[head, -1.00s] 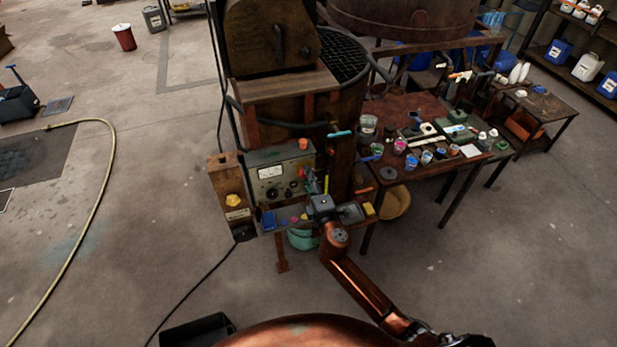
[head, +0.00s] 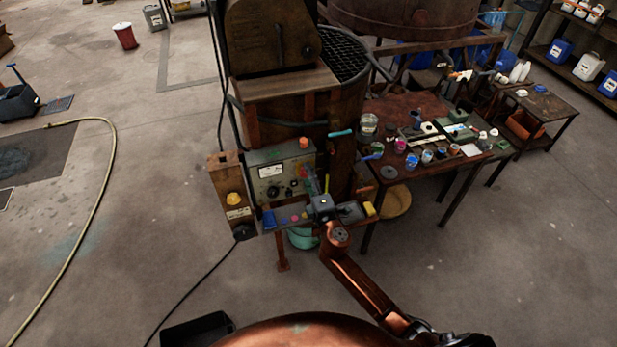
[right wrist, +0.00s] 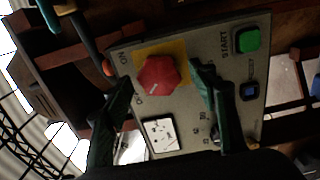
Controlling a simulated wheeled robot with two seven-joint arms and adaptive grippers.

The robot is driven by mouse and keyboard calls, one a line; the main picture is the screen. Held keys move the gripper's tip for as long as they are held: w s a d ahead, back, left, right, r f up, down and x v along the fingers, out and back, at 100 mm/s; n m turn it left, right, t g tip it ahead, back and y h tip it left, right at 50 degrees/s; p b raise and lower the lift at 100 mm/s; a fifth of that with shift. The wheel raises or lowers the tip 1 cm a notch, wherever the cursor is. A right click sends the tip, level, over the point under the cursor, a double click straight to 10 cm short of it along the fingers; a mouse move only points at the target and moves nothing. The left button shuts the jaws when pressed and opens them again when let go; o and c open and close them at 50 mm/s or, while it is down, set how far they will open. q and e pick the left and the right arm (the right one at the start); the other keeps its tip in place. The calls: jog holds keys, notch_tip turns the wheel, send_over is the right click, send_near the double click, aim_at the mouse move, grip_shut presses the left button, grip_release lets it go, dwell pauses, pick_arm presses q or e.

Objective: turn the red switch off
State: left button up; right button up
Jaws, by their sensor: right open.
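The red switch (right wrist: 158,75) is a faceted red knob on a yellow plate, on a grey control panel (head: 268,186). In the right wrist view its white mark points down and left, toward a partly hidden label starting with "O"; an "ON" label is at its upper left. My right gripper (right wrist: 163,72) is open, its two dark green fingers on either side of the knob. I cannot tell whether they touch it. In the head view, my right gripper (head: 314,185) is in front of the panel's right side and hides part of it. My left gripper is out of view.
A green START button (right wrist: 247,40) and a blue button (right wrist: 250,91) sit right of the knob, near one finger. A small ledge (head: 287,216) with coloured items lies below the panel. A cluttered table (head: 400,185) stands to the right. The floor at left is mostly open.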

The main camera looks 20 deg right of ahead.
jog(key=shift+s, duration=0.1)
jog(key=s, duration=1.1)
jog(key=shift+s+d, duration=0.2)
jog(key=shift+s, duration=0.2)
